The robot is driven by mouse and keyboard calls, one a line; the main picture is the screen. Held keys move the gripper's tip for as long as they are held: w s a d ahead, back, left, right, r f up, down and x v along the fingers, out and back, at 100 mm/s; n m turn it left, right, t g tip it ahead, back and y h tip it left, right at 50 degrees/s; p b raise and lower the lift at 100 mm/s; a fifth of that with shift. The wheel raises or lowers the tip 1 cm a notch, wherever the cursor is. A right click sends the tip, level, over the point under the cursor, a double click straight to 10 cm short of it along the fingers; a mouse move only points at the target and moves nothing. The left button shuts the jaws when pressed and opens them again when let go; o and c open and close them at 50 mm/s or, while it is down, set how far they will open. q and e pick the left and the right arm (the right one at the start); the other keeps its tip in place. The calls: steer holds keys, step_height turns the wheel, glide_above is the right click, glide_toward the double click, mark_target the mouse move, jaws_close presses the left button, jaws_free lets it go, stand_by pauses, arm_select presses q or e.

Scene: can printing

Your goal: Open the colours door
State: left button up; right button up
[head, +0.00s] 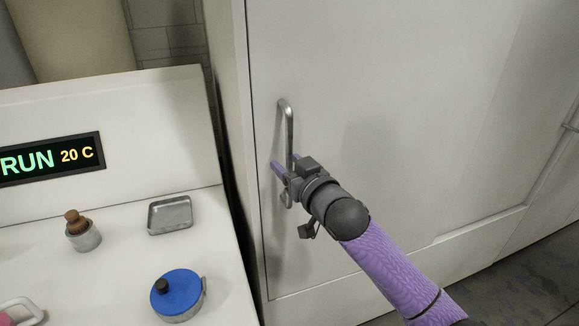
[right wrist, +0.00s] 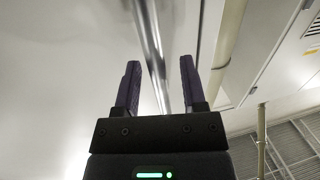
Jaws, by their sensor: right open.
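The white cabinet door (head: 390,90) stands in front of me and looks closed. No label for colours shows on it. Its upright metal handle (head: 289,125) is near the door's left edge. My right gripper (head: 280,166) is at the lower part of the handle. In the right wrist view the handle (right wrist: 153,45) runs between the two purple fingers of my right gripper (right wrist: 160,85), with gaps on both sides. The fingers are open and around the bar, not shut on it. The gripper hides part of the handle's lower end. My left gripper is not in view.
A white bench (head: 120,270) stands left of the cabinet. On it are a blue-lidded pot (head: 180,292), a small metal tray (head: 170,214) and a brown-topped weight (head: 80,232). A display (head: 50,158) reads RUN 20 C. Floor shows at the lower right.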

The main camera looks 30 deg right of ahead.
steer(key=shift+w+d, duration=0.1)
steer(key=shift+w, duration=0.1)
jaws_close()
stand_by(1.3)
